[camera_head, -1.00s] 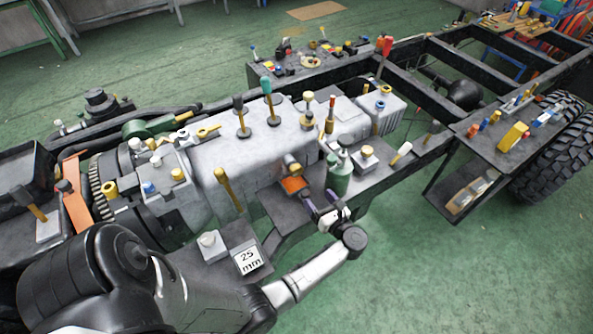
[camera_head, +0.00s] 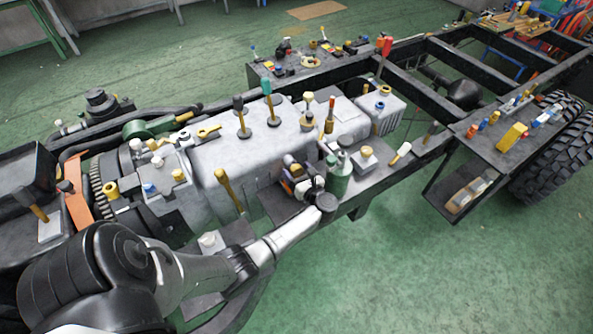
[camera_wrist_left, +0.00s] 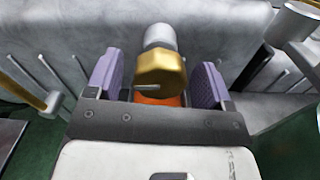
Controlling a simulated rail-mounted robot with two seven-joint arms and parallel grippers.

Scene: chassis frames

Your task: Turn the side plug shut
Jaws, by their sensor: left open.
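The side plug (camera_wrist_left: 161,74) has a gold hex head with a thin pale mark and sits on a grey cylindrical stub at the engine block's side. In the wrist view, my left gripper (camera_wrist_left: 158,82) is open, with one purple finger on each side of the hex head and a visible gap on both sides. In the head view, my left gripper (camera_head: 293,178) is at the block's near side and largely covers the plug. An orange patch (camera_wrist_left: 160,101) shows just below the head. My right gripper is not in view.
A green bottle (camera_head: 339,178) stands close to the right of my left gripper. A yellow-handled lever (camera_head: 228,189) rises to its left. The grey engine block (camera_head: 240,150) lies behind. The green floor in front is clear.

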